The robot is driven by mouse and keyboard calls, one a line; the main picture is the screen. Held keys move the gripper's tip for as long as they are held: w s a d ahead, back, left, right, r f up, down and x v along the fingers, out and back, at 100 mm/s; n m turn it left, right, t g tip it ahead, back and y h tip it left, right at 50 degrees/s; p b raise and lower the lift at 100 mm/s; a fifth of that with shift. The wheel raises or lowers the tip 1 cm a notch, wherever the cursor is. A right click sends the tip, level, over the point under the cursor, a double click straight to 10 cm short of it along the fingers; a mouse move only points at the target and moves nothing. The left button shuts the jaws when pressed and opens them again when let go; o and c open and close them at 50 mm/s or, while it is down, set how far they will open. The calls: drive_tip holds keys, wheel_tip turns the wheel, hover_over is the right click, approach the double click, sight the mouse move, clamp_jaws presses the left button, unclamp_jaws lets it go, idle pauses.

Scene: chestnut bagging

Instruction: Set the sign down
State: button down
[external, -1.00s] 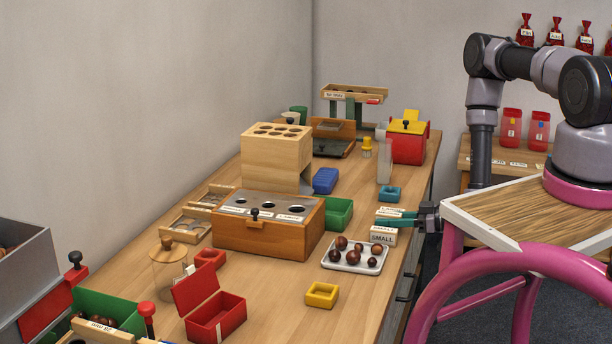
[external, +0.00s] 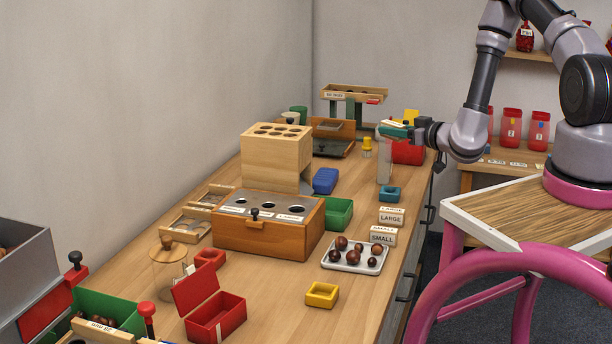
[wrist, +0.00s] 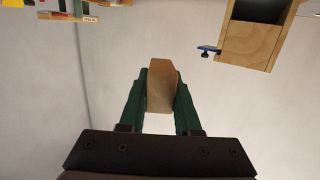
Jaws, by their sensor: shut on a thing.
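My gripper (external: 394,131) is raised above the back right of the table, in front of the red box with a yellow top. In the wrist view its green fingers are shut on a plain wooden wedge-shaped block, the sign (wrist: 162,90). No lettering on the held sign shows from here. In the external view the fingers mostly hide it. A LARGE sign (external: 391,218) and a SMALL sign (external: 383,237) stand upright on the table near its right edge, below and apart from my gripper.
A tray of chestnuts (external: 374,266) lies in front of the SMALL sign. A teal block (external: 389,194) stands behind the LARGE sign. A clear cylinder (external: 384,168) and the red box (external: 407,154) stand below my gripper. The table's right edge is close.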

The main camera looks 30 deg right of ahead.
drive_tip(key=s+d+r+m+h, duration=0.3)
drive_tip(key=s+d+r+h, duration=0.1)
drive_tip(key=r, duration=0.4)
drive_tip(key=shift+d, duration=0.15)
drive_tip(key=shift+a+r, duration=0.1)
drive_tip(key=shift+a, duration=0.15)
drive_tip(key=shift+d, duration=0.15)
idle(0.3)
drive_tip(key=s+a+f+n+g+y, duration=0.2)
drive_tip(key=a+f+n+y, duration=0.2)
drive_tip(key=f, duration=0.5)
drive_tip(key=s+a+f+n+g+y, duration=0.2)
drive_tip(key=a+f+y, duration=0.4)
drive_tip(key=f, duration=0.4)
drive_tip(key=s+n+y, duration=0.1)
drive_tip(key=n, duration=0.1)
drive_tip(key=shift+a+f+n+g, duration=0.2)
drive_tip(key=shift+a+n+g, duration=0.1)
drive_tip(key=shift+a+n, duration=0.1)
drive_tip(key=shift+s, duration=0.1)
drive_tip(key=shift+f, duration=4.75)
